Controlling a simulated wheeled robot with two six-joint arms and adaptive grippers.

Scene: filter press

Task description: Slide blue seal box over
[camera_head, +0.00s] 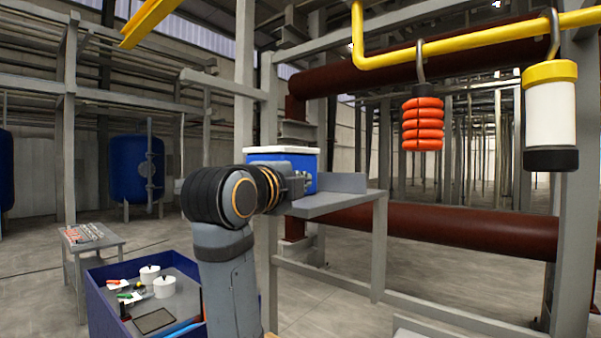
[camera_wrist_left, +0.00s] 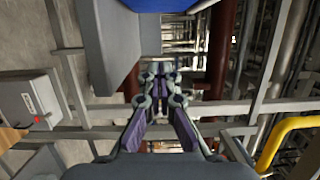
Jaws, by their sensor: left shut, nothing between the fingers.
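The blue seal box (camera_head: 308,163) has a white lid and sits on a grey shelf (camera_head: 345,199) fixed to the frame. My left arm hides much of its near side. In the left wrist view, part of the blue box (camera_wrist_left: 158,4) shows at the top edge, above the grey shelf (camera_wrist_left: 108,48). My left gripper (camera_head: 300,184) is at the near side of the box, just above the shelf's left end. In the left wrist view the gripper (camera_wrist_left: 161,72) is shut and empty. I cannot tell whether it touches the box. My right gripper is in neither view.
A raised grey plate (camera_head: 341,187) stands along the shelf right of the box. A yellow pipe (camera_head: 460,47) carries a hanging orange coil (camera_head: 423,124) and a white canister (camera_head: 550,117). A blue cart (camera_head: 104,310) with pots stands at lower left.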

